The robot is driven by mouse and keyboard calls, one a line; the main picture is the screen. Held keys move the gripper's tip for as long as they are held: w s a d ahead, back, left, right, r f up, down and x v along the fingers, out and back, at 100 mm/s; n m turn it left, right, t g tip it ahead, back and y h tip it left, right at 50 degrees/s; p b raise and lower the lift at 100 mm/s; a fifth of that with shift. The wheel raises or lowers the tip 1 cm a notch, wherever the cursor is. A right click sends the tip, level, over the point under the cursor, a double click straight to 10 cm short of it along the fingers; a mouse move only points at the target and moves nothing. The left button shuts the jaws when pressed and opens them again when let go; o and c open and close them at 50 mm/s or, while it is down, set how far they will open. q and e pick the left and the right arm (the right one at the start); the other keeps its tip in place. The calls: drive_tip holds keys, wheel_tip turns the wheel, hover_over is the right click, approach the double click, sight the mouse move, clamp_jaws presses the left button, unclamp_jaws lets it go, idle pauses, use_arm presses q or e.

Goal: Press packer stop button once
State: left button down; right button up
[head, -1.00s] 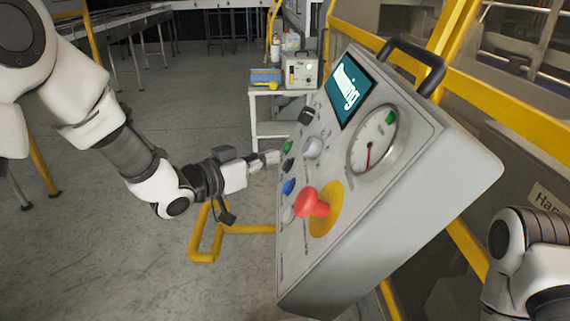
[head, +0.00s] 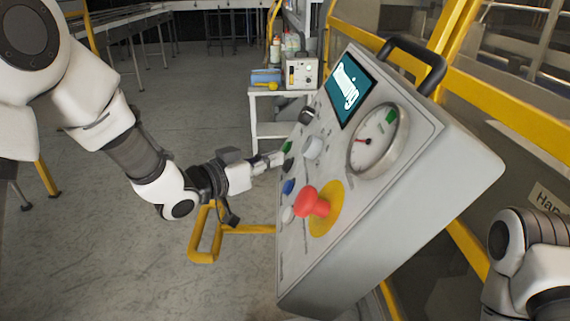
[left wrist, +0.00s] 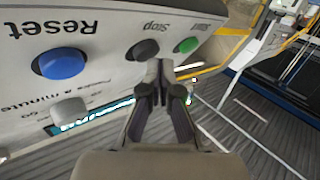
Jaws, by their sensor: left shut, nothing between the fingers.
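The grey control panel (head: 350,215) stands at the centre of the head view. Its dark stop button (head: 289,165) sits below a green button (head: 288,147) and above a blue one (head: 289,187). In the left wrist view the stop button (left wrist: 142,50) carries the label "Stop", between the green Start button (left wrist: 186,45) and the blue Reset button (left wrist: 62,63). My left gripper (head: 277,158) is shut and empty, its tips close to the stop button. I cannot tell whether they touch it. The right gripper is out of view; only part of my right arm shows.
A red mushroom button (head: 312,202) on a yellow plate, a white knob (head: 313,147), a gauge (head: 377,140) and a screen (head: 349,90) are on the panel. A yellow rail (head: 205,240) stands below my left arm. A small white table (head: 270,92) is behind.

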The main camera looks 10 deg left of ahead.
use_arm(q)
drive_tip(key=shift+d+f, duration=0.2)
drive_tip(key=shift+d, duration=0.15)
idle(0.5)
drive_tip(key=shift+s+a+r+p, duration=0.1)
drive_tip(key=shift+a+r+p, duration=0.3)
drive_tip(key=shift+a, duration=0.35)
drive_tip(key=shift+r, duration=0.1)
drive_tip(key=a+p, duration=0.1)
drive_tip(key=a+r+p, duration=0.1)
drive_tip(key=s+a+r+p, duration=0.1)
drive_tip(key=a, duration=0.1)
drive_tip(key=shift+a+r, duration=0.1)
drive_tip(key=shift+r, duration=0.05)
idle(0.3)
